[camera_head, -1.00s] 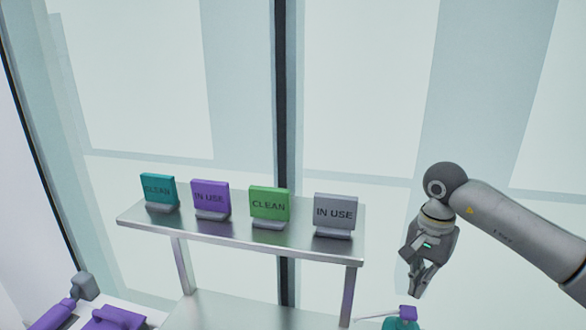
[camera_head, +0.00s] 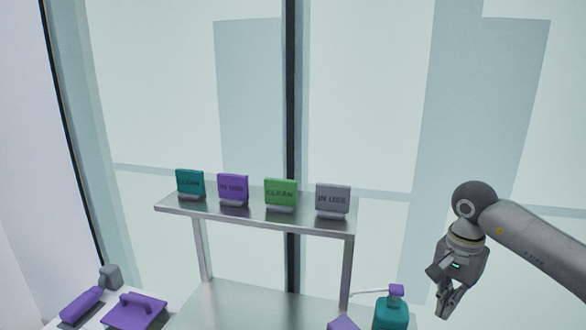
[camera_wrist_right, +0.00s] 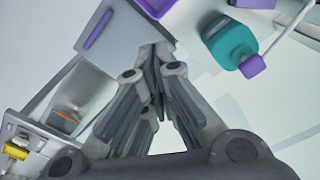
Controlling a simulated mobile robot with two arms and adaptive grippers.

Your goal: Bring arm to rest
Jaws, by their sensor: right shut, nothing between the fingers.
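My right gripper (camera_head: 450,303) hangs at the right of the head view, fingers pointing down, clear of the shelf. In the right wrist view its fingers (camera_wrist_right: 155,75) come together at the tips with nothing between them. My left gripper is not in the head view.
A metal shelf (camera_head: 300,222) carries a teal, a purple, a green and a grey sign. A teal bottle with a purple top (camera_head: 392,312) stands below, left of my right gripper; it also shows in the wrist view (camera_wrist_right: 232,45). Purple items (camera_head: 135,312) lie at lower left.

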